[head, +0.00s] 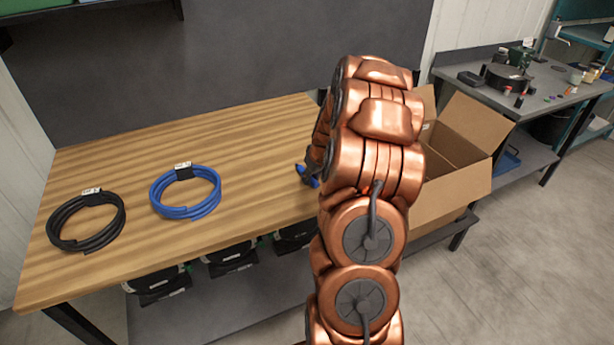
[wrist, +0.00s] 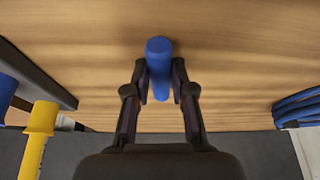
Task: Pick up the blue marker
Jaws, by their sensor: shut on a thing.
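The blue marker (wrist: 159,50) is between the two fingertips of my gripper (wrist: 160,80) in the wrist view, with a finger against each side. The gripper is shut on it. Wood of the workbench shows behind the marker; I cannot tell whether the marker still touches the surface. In the head view, a small bit of the blue marker (head: 314,182) shows by my gripper (head: 307,173), over the right part of the wooden bench (head: 255,150). My copper arm hides most of the gripper there.
A blue cable coil (head: 186,193) and a black coil (head: 87,222) lie on the bench's left half. An open cardboard box (head: 462,170) stands to the right, partly behind my arm. In the wrist view, a yellow object (wrist: 38,135) is at lower left. The bench between is clear.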

